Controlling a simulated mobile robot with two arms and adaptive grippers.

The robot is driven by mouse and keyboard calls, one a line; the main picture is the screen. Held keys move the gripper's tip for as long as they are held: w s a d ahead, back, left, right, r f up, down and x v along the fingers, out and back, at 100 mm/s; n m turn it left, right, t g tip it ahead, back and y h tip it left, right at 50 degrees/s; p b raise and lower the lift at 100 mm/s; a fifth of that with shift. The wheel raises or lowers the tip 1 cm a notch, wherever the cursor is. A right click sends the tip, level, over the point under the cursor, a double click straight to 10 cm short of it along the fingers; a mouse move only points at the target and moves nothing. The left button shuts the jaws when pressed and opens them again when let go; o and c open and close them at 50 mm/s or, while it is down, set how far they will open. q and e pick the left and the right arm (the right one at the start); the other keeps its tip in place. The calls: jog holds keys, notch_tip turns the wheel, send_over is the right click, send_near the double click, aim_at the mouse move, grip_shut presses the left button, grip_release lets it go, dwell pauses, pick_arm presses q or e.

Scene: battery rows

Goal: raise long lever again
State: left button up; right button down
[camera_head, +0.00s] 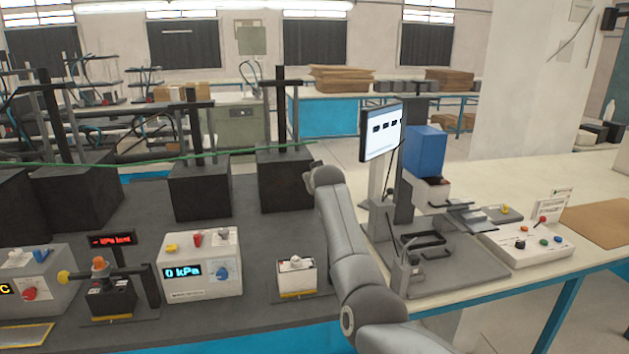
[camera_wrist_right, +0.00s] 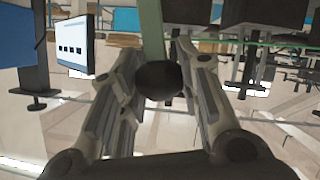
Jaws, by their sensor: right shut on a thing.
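The long lever shows in the right wrist view as a grey-green bar (camera_wrist_right: 152,30) ending in a round black knob (camera_wrist_right: 160,78). My right gripper (camera_wrist_right: 160,84) is closed around the knob, with one finger on each side. In the head view my right arm reaches up from the bottom right, and its far end stops near the black block with a post. The fingers and the lever cannot be made out there. My left gripper is in neither view.
Black blocks with posts (camera_head: 285,180) stand on the dark bench. Nearer are a kPa box (camera_head: 200,270) and a small white box (camera_head: 296,276). Right of my arm are a screen (camera_head: 380,132), a blue box (camera_head: 425,150) and a button panel (camera_head: 530,246). A thin green line (camera_head: 160,161) crosses the left side.

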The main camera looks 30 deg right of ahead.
jog(key=shift+s+d, duration=0.2)
jog(key=shift+d, duration=0.6)
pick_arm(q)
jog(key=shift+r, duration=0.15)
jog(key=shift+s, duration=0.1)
pick_arm(e)
jog(key=c, duration=1.1)
grip_release()
jog(key=shift+d, duration=0.1)
jog(key=shift+c, duration=0.2)
jog(key=shift+o, duration=0.5)
jog(key=shift+d, duration=0.1)
jog(key=shift+s+a+r, duration=0.1)
jog(key=shift+a, duration=0.2)
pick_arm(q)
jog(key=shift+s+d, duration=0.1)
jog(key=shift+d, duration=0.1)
pick_arm(e)
jog(key=v, duration=1.1)
jog(key=shift+s, duration=0.35)
